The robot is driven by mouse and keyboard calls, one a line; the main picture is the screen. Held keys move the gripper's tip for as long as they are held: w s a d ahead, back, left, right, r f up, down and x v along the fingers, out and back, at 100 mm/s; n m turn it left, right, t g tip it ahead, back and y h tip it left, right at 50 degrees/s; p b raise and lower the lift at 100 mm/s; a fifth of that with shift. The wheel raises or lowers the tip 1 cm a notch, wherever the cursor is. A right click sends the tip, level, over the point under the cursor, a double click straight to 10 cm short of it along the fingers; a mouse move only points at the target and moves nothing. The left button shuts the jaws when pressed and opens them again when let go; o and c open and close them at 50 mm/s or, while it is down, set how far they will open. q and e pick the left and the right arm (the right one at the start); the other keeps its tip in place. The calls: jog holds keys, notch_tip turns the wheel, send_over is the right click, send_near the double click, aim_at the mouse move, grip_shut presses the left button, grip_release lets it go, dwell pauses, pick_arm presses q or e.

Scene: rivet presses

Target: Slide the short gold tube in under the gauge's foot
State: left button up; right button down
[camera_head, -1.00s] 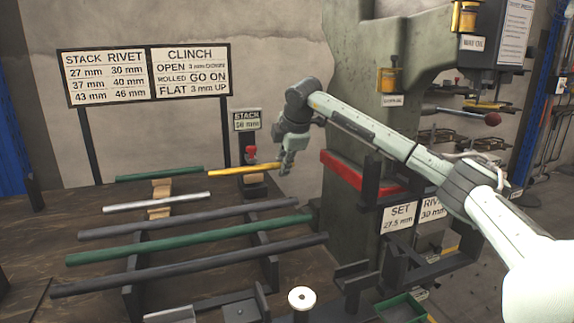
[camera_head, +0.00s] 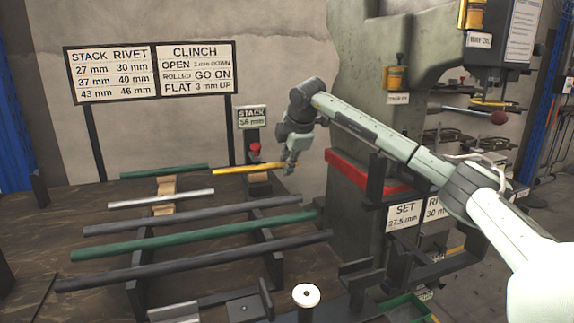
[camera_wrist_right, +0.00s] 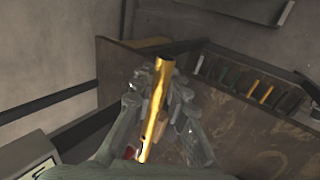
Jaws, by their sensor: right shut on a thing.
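The gold tube (camera_head: 232,171) is held roughly level at the back of the bench, its free end pointing left. My right gripper (camera_head: 289,168) is shut on its right end. The gauge is a dark post with a red knob (camera_head: 255,149) and a "STACK 38 mm" sign (camera_head: 252,117). The tube crosses the picture just below the red knob; whether it is under the foot or in front of it I cannot tell. In the right wrist view the tube (camera_wrist_right: 157,105) runs between the fingers (camera_wrist_right: 160,85), with a bit of red beside its lower end. My left gripper is out of view.
A green tube (camera_head: 165,172) and a silver tube (camera_head: 160,198) lie left of the gauge on a wooden block. Longer grey and green bars (camera_head: 195,237) lie across dark supports in front. The press column (camera_head: 350,215) stands close to the right of my gripper.

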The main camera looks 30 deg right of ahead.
jog(key=c, duration=1.4)
grip_release()
jog(key=shift+f, duration=0.1)
jog(key=v, duration=1.2)
